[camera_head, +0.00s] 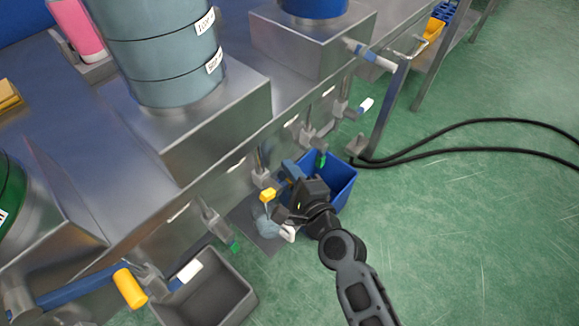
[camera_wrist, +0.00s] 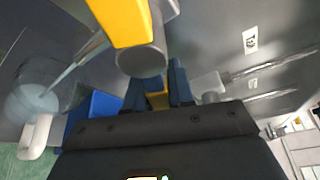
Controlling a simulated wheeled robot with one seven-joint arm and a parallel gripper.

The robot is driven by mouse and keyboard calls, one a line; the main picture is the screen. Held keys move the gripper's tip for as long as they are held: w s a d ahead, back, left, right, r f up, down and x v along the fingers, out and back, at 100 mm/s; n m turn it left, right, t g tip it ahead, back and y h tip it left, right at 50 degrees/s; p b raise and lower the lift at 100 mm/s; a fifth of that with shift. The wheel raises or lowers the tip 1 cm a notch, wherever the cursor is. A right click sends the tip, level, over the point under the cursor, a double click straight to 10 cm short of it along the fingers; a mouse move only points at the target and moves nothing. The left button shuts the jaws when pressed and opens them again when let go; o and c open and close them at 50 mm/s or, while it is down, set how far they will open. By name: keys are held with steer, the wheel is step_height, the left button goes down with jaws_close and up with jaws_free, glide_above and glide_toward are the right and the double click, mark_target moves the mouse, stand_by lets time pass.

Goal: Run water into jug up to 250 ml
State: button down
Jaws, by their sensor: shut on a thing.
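A clear jug (camera_head: 265,228) with a white handle (camera_head: 289,233) stands on a dark plate under a tap with a yellow end (camera_head: 267,195). In the wrist view, a thin stream of water (camera_wrist: 75,66) falls from beside the yellow part (camera_wrist: 122,20) into the jug (camera_wrist: 32,92). There is some water in the jug, but I cannot read its level or any marks. My gripper (camera_head: 287,180) is beside the tap. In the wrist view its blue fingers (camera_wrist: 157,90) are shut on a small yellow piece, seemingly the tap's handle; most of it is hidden.
A blue bin (camera_head: 340,184) stands just right of the jug, and a grey bin (camera_head: 215,295) stands to its left. Other taps with green ends (camera_head: 235,245) stick out along the steel bench (camera_head: 205,130). Black hoses (camera_head: 470,122) lie on the open green floor at right.

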steer(key=c, duration=1.1)
jaws_free()
steer(key=shift+o, duration=0.2)
steer(key=v, duration=0.7)
steer(key=shift+s+d, duration=0.2)
steer(key=shift+s, duration=0.15)
